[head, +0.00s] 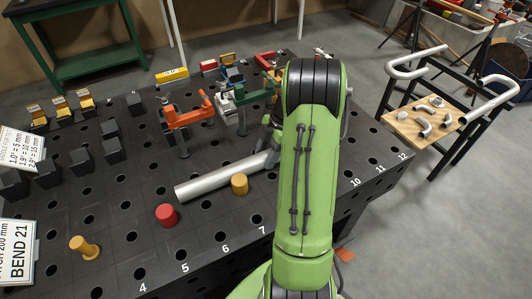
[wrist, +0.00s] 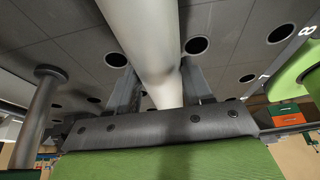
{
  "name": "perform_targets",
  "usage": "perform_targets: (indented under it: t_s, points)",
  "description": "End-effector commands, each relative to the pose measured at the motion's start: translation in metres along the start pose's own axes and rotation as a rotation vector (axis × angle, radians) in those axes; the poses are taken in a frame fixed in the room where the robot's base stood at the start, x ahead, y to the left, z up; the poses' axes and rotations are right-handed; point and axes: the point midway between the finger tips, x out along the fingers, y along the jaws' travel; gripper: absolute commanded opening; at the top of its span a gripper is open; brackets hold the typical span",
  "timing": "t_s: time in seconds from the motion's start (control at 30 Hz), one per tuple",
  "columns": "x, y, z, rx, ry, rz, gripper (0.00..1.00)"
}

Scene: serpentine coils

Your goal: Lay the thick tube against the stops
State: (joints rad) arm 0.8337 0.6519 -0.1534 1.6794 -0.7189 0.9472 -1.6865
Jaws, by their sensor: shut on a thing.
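The thick tube (head: 215,181) is a plain silver-grey pipe, lying slantwise over the dark perforated table in the head view. My gripper (wrist: 163,88) is shut on it; the tube (wrist: 148,35) runs between the two fingers in the wrist view. In the head view my green arm hides the tube's right end and most of the gripper. A yellow round stop (head: 239,184) stands close in front of the tube. A red round stop (head: 166,215) stands in front of its left end, with a small gap showing. I cannot tell whether the tube touches the table or the yellow stop.
An orange clamp (head: 188,117) and a grey-green clamp (head: 240,100) stand behind the tube. Black blocks (head: 111,150) sit at the left. The table between the red stop and the orange peg is clear.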

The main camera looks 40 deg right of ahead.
Motion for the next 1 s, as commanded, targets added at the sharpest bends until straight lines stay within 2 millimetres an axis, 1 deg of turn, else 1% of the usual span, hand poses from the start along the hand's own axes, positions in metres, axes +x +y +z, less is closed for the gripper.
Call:
perform_targets:
  t_s: [0.13,0.17,0.33,0.57,0.67,0.77,0.9,1.0]
  points:
    - [-0.001,-0.002,0.0,-0.003,0.0,0.0,0.0]
    - [-0.001,-0.002,0.0,-0.003,0.0,-0.001,0.53]
    - [-0.001,-0.002,0.0,-0.002,0.0,-0.001,0.79]
    - [0.001,-0.002,0.0,0.001,0.001,-0.003,0.8]
    - [-0.005,-0.002,0.0,0.001,0.0,-0.001,0.8]
    - [-0.024,-0.002,0.0,0.002,-0.001,0.002,0.8]
    - [-0.064,-0.001,0.0,0.001,-0.002,0.004,0.8]
    - [-0.091,-0.001,-0.001,-0.001,0.0,0.003,0.8]
